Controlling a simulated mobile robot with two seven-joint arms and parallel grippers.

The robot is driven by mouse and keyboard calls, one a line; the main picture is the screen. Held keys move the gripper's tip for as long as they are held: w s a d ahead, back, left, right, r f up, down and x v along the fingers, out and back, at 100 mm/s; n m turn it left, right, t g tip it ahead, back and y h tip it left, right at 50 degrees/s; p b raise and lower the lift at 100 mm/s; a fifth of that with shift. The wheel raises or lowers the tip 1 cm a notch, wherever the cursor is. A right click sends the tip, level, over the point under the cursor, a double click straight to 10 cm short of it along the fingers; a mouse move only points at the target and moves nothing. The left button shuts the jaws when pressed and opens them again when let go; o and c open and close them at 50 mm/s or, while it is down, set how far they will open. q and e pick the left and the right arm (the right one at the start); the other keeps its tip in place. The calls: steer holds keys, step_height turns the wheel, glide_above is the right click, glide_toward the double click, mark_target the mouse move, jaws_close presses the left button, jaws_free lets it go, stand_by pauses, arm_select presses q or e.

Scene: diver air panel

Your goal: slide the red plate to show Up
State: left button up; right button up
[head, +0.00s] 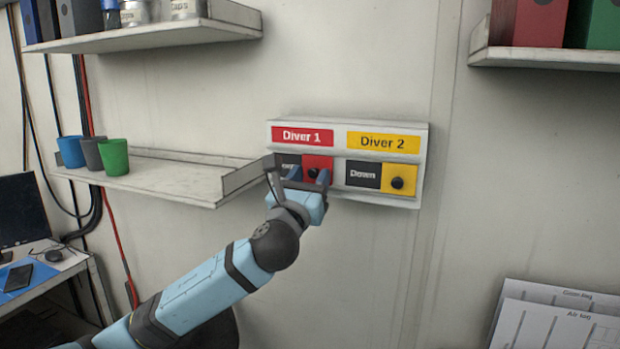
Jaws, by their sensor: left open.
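The air panel (424,160) hangs on the wall with a red "Diver 1" label at its upper left. Below that label is the red plate (318,162) with a black knob (313,173). The plate sits at the right of its slot. A dark field (287,160) with partly hidden white lettering shows to its left. My left gripper (298,178) is open in front of this slot, its fingers spread across the dark field and the red plate. The knob shows close to the right finger; I cannot tell whether they touch. The gripper hides the lower part of the slot.
The yellow plate (399,178) sits right of a dark "Down" field (363,175), under the yellow "Diver 2" label. A shelf (160,180) with blue, grey and green cups ends just left of the panel. The wall below the panel is clear.

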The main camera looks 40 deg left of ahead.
arm_select(q)
jaws_close()
steer(key=a, duration=0.2)
steer(key=s+a, duration=0.1)
steer(key=a, duration=0.4)
steer(key=shift+s, duration=0.35)
steer(key=shift+c, duration=1.4)
jaws_free()
steer(key=shift+o, duration=1.4)
steer(key=shift+s+a, duration=0.1)
steer(key=shift+a, duration=0.1)
